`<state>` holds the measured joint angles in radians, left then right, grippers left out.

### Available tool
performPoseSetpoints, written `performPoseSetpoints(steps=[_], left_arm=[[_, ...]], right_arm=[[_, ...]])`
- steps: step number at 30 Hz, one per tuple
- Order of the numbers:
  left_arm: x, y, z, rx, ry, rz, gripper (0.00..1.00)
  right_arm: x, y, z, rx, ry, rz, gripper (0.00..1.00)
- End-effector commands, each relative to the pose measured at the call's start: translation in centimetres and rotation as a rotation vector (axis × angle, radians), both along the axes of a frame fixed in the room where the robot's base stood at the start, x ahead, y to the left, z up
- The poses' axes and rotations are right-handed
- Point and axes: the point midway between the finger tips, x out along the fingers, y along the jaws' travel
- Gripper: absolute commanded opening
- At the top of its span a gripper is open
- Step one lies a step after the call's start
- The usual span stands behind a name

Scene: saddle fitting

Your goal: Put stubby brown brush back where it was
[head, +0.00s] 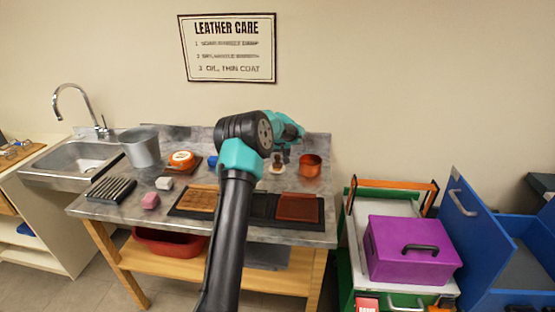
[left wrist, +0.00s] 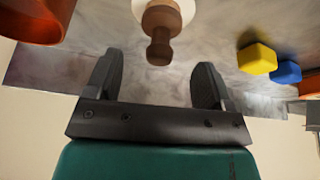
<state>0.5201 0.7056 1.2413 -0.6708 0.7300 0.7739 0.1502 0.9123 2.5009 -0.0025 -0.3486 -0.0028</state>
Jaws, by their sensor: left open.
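The stubby brown brush (left wrist: 160,40) stands on or in a round white piece at the top middle of the left wrist view. In the head view, it appears as a small brown shape (head: 278,160) at the back right of the grey worktop, partly hidden by my left gripper. My left gripper (left wrist: 156,72) is open and empty. Its two dark fingers lie either side of the line to the brush handle, and the handle is just beyond the fingertips, apart from them. My right gripper is not in view.
A copper cup (head: 311,166) stands right of the brush. Yellow (left wrist: 257,59) and blue (left wrist: 287,72) blocks lie on its other side. A dark tray (head: 262,207) with leather pieces lies in front.

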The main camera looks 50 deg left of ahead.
Motion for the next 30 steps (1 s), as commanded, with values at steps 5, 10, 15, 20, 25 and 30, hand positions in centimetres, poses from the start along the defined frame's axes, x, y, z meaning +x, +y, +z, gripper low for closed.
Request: performPoseSetpoints(steps=[5,10,15,20,25,30], left_arm=[[-0.8,-1.1,3.3,0.000,-0.001,0.000,0.75],[-1.4,-1.8,5.5,0.001,-0.001,0.000,0.75],[-1.6,-2.2,6.4,-0.001,0.003,0.001,0.75],[-1.7,-2.2,6.5,-0.001,0.003,0.001,0.75],[-1.7,-2.2,6.4,-0.001,0.002,0.001,0.75],[-1.6,-2.2,6.4,-0.001,0.002,0.001,0.75]], right_arm=[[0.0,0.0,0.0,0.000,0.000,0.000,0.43],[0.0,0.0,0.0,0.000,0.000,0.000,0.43],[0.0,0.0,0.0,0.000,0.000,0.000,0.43],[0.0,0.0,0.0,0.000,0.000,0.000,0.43],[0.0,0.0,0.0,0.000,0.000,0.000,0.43],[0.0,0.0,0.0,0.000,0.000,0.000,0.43]])
